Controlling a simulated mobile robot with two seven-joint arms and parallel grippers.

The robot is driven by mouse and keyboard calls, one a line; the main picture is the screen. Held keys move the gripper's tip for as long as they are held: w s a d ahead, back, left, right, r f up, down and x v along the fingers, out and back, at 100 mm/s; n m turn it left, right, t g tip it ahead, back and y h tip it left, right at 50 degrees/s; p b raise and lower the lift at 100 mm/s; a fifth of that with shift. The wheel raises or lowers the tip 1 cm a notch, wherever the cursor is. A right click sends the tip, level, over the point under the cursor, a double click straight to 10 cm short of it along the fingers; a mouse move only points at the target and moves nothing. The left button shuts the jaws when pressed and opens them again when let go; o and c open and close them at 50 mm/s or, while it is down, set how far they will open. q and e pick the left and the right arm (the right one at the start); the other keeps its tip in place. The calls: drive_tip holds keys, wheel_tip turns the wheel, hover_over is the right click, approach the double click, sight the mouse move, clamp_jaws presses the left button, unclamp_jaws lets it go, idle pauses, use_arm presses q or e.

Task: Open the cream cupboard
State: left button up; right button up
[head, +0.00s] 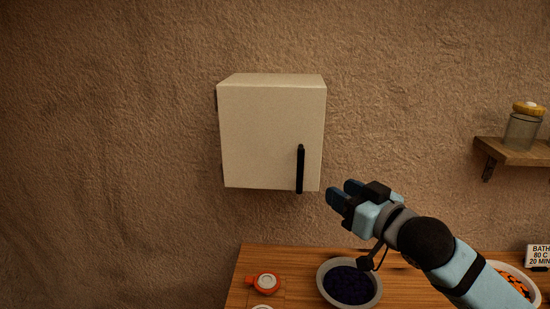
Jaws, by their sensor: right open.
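The cream cupboard (262,135) hangs on the wall, left of the middle of the head view. Its door is shut, with hinges on the left edge. A black vertical bar handle (300,169) sits at the lower right of the door. My right gripper (340,193) is open and empty, a little to the right of the handle and slightly lower, apart from it. My left gripper is out of view.
Below is a wooden counter (238,290) with a bowl of dark berries (350,284), an orange-rimmed round item (265,282) and a bowl of orange pieces (517,284). A wall shelf (515,152) at right holds a yellow-lidded jar (522,130). The wall left of the cupboard is clear.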

sight(303, 166)
drive_tip(key=p+x, duration=0.1)
drive_tip(key=x, duration=0.3)
drive_tip(key=p+x, duration=0.1)
drive_tip(key=x, duration=0.3)
drive_tip(key=r+p+x, duration=0.1)
drive_tip(key=x, duration=0.3)
drive_tip(key=shift+w+a+f, duration=0.1)
drive_tip(key=shift+w+a, duration=0.3)
drive_tip(key=shift+w, duration=0.1)
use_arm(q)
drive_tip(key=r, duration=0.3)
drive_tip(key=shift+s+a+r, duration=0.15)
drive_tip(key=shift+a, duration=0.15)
use_arm(e)
clamp_jaws()
